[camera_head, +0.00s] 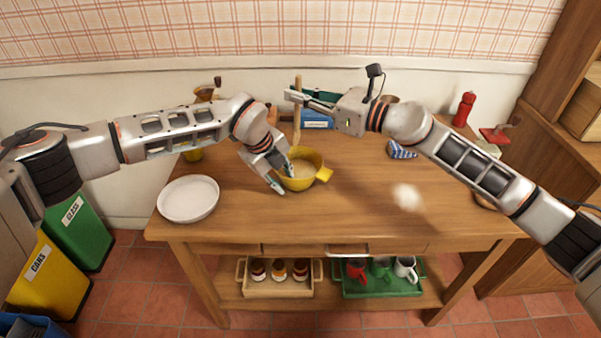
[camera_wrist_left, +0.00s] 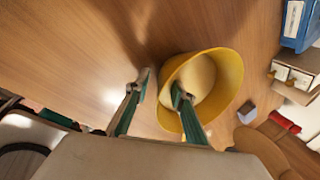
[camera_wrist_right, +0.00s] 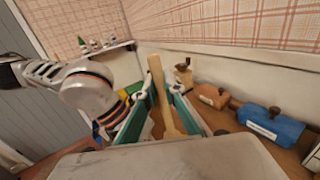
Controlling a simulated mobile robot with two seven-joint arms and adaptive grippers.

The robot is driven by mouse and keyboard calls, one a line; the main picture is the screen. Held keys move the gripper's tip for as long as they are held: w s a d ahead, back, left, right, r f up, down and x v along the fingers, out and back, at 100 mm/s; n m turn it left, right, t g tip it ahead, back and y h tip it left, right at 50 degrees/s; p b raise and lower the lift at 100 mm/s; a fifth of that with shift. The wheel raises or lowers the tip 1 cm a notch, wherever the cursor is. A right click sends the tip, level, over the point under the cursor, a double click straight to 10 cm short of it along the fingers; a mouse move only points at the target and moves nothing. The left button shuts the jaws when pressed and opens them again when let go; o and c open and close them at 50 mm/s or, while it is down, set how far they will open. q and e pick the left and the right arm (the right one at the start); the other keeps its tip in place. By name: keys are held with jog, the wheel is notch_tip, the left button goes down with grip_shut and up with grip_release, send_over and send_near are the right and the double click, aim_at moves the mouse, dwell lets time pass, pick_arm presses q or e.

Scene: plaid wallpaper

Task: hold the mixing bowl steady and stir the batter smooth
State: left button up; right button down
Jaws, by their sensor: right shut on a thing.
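The yellow mixing bowl (camera_head: 322,174) stands on the wooden table with pale batter (camera_head: 302,168) inside; it also shows in the left wrist view (camera_wrist_left: 228,75). My left gripper (camera_head: 281,178) is at the bowl's left side with its fingers apart. In the left wrist view, one finger overlaps the bowl's opening and the other is outside, with a gap at the wall. My right gripper (camera_head: 291,97) is shut on the upright wooden spoon (camera_head: 297,126), whose handle rises between the fingers in the right wrist view (camera_wrist_right: 163,95). I cannot tell whether its lower end touches the batter.
A white plate (camera_head: 188,199) lies left of the bowl. A blue box (camera_head: 318,124) stands behind it. A blue-striped cloth (camera_head: 401,150) and a red mill (camera_head: 464,109) are at the right. The table's right front is clear. Trays with jars and mugs are below.

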pick_arm(q)
jog(key=v, duration=1.2)
jog(key=shift+d, duration=0.1)
pick_arm(e)
jog(key=shift+d, duration=0.1)
